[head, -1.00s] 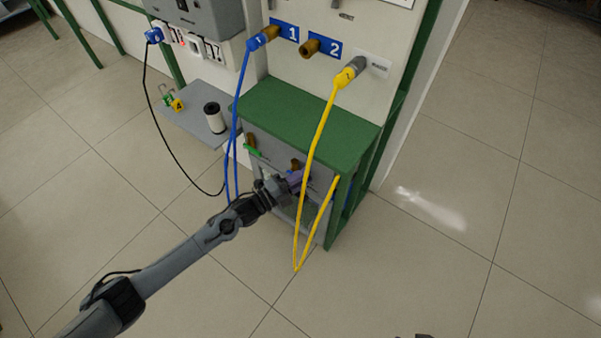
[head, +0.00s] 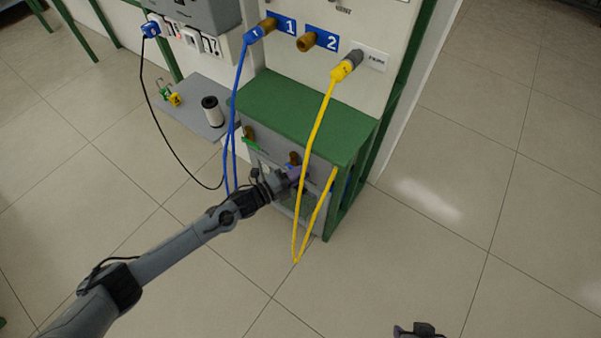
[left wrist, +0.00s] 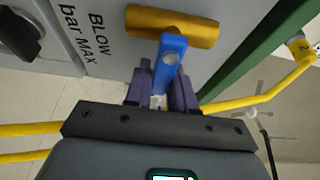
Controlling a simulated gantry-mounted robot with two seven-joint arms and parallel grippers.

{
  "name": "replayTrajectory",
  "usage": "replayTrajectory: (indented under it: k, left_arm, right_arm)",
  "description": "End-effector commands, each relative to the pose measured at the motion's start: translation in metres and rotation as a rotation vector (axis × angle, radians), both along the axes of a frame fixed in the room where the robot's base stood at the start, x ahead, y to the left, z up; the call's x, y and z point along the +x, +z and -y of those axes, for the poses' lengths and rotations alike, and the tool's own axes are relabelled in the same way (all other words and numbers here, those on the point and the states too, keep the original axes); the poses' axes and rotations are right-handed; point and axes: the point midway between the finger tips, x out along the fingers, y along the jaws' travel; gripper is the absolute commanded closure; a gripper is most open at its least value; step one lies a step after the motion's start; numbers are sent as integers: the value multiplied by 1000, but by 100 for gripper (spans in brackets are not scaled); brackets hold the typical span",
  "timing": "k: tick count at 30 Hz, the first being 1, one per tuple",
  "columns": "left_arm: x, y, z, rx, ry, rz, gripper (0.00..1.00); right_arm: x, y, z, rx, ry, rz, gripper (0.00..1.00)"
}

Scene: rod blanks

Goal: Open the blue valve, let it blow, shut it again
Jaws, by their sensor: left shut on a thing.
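The blue valve has a brass body (left wrist: 172,25) and a flat blue handle (left wrist: 170,62), which points across the brass body in the left wrist view. My left gripper (left wrist: 160,88) has purple fingers shut on the outer part of the handle, one on each side. In the head view the left gripper (head: 296,173) is at the front of the green-topped cabinet, just below the brass body (head: 294,158). The gripper hides most of the handle there. Part of my right gripper (head: 416,330) shows at the bottom edge, far from the valve; its fingers are not clear.
A valve with a green handle (head: 250,144) sits left on the same front. A yellow hose (head: 318,115) hangs close to the right of my left gripper, and a blue hose (head: 236,110) hangs to the left. A grey shelf (head: 185,113) holds small items. The floor at right is clear.

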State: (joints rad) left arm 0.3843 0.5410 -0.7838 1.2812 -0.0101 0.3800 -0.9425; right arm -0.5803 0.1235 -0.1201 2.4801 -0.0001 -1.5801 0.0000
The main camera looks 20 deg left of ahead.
Motion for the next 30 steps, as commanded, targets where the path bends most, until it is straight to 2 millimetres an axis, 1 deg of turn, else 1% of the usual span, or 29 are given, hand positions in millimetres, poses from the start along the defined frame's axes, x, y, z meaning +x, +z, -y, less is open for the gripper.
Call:
replayTrajectory:
  k: [1,3,5,14,17,20,30]
  left_arm:
    - [0,-1,0,2,1,-1,75]
    - [0,-1,0,2,1,-1,64]
    - [0,-1,0,2,1,-1,55]
    - [-1,0,-1,0,0,-1,55]
    - [-5,0,-4,1,0,-2,55]
    - [-13,0,-11,1,0,-3,55]
    - [-56,1,-48,1,0,-4,55]
  right_arm:
    - [0,0,0,1,-1,0,57]
    - [0,0,-1,3,-2,0,57]
    - [0,0,-1,4,-3,0,57]
    - [0,1,-2,8,-5,0,57]
    - [0,3,-2,8,-5,0,57]
    - [0,8,-2,7,-5,0,57]
    - [0,27,0,0,1,0,57]
